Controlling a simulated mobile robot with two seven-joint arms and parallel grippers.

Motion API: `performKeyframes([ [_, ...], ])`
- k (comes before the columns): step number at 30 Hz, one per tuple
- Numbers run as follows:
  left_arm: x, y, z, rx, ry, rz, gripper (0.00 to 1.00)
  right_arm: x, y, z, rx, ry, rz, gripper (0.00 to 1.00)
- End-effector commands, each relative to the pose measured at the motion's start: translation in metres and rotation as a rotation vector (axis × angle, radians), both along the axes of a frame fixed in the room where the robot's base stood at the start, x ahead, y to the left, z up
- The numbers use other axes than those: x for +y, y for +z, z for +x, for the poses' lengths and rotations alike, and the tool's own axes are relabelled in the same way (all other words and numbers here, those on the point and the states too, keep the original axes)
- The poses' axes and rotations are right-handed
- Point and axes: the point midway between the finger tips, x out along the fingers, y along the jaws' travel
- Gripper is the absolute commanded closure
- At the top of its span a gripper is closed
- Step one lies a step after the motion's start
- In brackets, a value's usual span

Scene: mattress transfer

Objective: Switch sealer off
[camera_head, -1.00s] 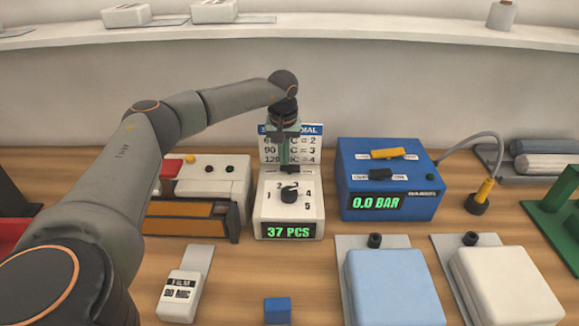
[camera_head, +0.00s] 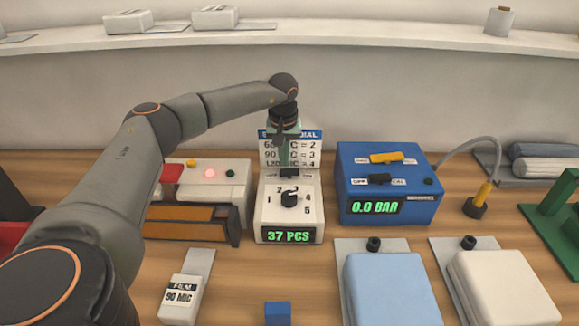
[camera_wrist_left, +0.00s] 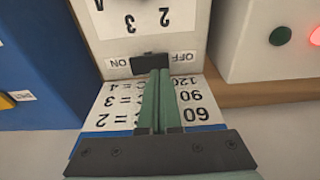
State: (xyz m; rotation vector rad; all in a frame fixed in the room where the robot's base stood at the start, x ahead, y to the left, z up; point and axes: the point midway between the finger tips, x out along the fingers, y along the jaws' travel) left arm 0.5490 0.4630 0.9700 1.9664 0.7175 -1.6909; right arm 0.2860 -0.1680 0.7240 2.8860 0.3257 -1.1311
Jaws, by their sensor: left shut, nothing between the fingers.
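A white unit (camera_head: 264,212) with a numbered dial (camera_head: 290,199) and a green "37 PCS" display stands mid-table. Its black switch (camera_wrist_left: 151,62) sits between the ON and OFF labels in the left wrist view; which way it is set is hard to tell. My left gripper (camera_head: 287,166) points down over the back of this unit. In the left wrist view its closed, empty fingers (camera_wrist_left: 160,75) end right at the switch, seemingly touching it. The fingers partly hide the switch in the head view. My right gripper is not in view.
A white box with a lit red lamp (camera_head: 210,173) and orange bars (camera_head: 190,222) stands left, partly behind my arm. A blue box (camera_head: 388,190) reading "0.0 BAR" stands right. A temperature card (camera_head: 290,146) is behind the unit. Blue and white mattresses (camera_head: 394,290) lie in front right.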

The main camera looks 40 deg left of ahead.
Motion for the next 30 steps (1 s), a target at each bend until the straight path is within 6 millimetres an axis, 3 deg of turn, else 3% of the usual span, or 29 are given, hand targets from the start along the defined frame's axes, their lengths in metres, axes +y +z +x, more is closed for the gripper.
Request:
performKeyframes([
  [18, 0.0, 0.052, 0.0, 0.001, 0.0, -0.001, 1.0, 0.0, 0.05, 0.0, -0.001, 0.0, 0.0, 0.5],
  [30, 0.0, 0.052, 0.0, 0.001, 0.0, -0.001, 1.0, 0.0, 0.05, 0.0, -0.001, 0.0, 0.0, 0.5],
])
